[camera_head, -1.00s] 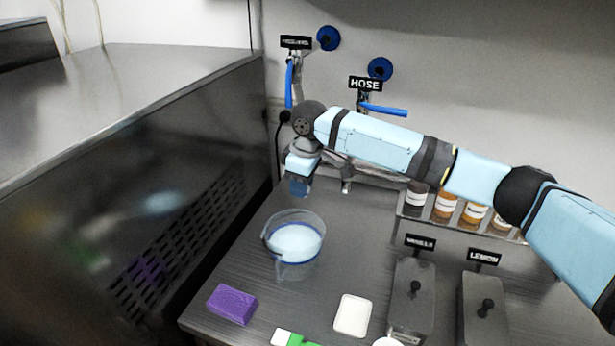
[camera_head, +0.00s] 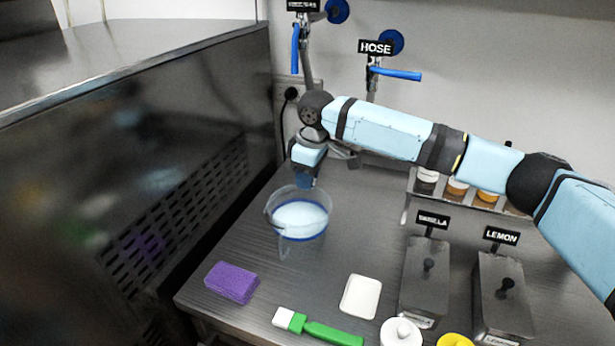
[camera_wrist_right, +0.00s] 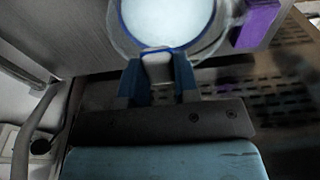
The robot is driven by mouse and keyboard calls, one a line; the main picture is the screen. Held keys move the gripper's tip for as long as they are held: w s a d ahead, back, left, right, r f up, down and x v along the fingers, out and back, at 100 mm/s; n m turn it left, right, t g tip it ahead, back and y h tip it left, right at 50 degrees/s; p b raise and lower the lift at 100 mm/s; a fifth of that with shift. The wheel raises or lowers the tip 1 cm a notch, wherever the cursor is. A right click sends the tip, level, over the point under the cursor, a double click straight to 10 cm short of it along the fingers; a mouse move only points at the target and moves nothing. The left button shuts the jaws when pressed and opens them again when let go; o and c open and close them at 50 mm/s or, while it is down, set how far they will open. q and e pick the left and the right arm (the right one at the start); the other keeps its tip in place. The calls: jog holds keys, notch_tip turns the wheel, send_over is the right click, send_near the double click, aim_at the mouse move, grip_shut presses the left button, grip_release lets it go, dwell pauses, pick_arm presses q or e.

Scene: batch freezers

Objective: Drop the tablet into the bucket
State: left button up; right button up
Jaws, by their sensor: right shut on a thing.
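The bucket (camera_head: 287,236) is a clear container with a blue band and pale liquid inside, upright on the metal counter. My right gripper (camera_head: 304,182) points down at the bucket's far edge in the head view. In the right wrist view, the fingers (camera_wrist_right: 158,78) are shut on a small whitish block, the tablet (camera_wrist_right: 157,66). The tablet is at the bucket's rim (camera_wrist_right: 207,42) in that view; I cannot tell whether they touch. The fingers hide the tablet in the head view. My left gripper is not in view.
A purple sponge (camera_head: 231,283), a green-handled brush (camera_head: 325,332) and a white tray (camera_head: 360,296) lie in front of the bucket. Lidded metal bins (camera_head: 424,279) stand at right, bottles (camera_head: 457,189) behind them. Hose taps (camera_head: 396,73) are on the wall. A steel machine (camera_head: 150,200) borders the left.

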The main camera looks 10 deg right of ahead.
jog(key=o, duration=1)
jog(key=r, duration=0.4)
jog(key=d+r, duration=0.1)
jog(key=r, duration=0.4)
jog(key=s+r, duration=0.1)
jog(key=r, duration=0.3)
jog(key=shift+d+r, duration=0.15)
jog(key=shift+r, duration=0.25)
